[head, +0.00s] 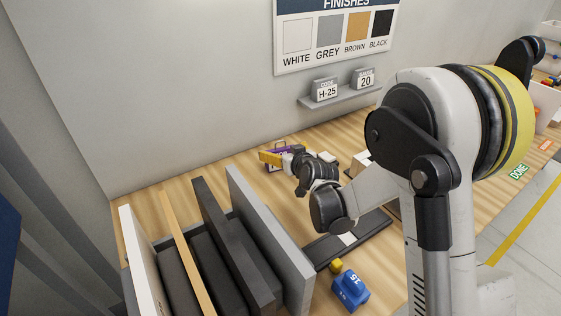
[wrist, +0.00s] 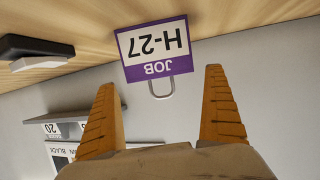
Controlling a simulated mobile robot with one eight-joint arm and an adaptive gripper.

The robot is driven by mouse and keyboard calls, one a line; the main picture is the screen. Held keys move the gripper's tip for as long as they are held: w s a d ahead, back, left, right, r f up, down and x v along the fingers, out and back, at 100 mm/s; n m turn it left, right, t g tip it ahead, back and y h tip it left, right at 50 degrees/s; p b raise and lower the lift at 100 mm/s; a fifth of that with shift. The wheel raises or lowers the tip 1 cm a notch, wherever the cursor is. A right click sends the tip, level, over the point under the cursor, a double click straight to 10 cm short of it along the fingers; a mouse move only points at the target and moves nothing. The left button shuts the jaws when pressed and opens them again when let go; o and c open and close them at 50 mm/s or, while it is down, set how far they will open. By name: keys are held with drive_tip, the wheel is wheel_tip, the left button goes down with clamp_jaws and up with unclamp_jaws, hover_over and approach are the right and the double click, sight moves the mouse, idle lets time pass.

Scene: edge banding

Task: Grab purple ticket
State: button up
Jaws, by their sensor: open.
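The purple ticket (wrist: 153,48) is a white card with a purple border, marked "JOB H-27", with a metal loop at one end. It appears upside down in the wrist view, ahead of and between my fingers. My gripper (wrist: 160,105) is open and empty, its two orange fingers on either side of the line to the ticket. In the head view the ticket (head: 274,153) shows as a small purple shape at the back of the wooden bench, partly hidden behind my gripper (head: 270,158).
Upright panels (head: 250,240) stand in a rack at the left front. A blue block (head: 350,289) marked 15 and a small yellow piece (head: 336,265) lie on the bench (head: 376,304). A wall shelf (head: 340,96) holds H-25 and 20 signs.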

sight(281, 149)
drive_tip(key=x, duration=0.3)
drive_tip(key=shift+w+a+f+b, duration=0.1)
drive_tip(key=shift+w+f+b, duration=0.05)
drive_tip(key=shift+f+b, duration=0.25)
drive_tip(key=shift+r, duration=0.15)
drive_tip(key=c, duration=0.6)
drive_tip(key=shift+c, duration=0.2)
drive_tip(key=shift+r, duration=0.1)
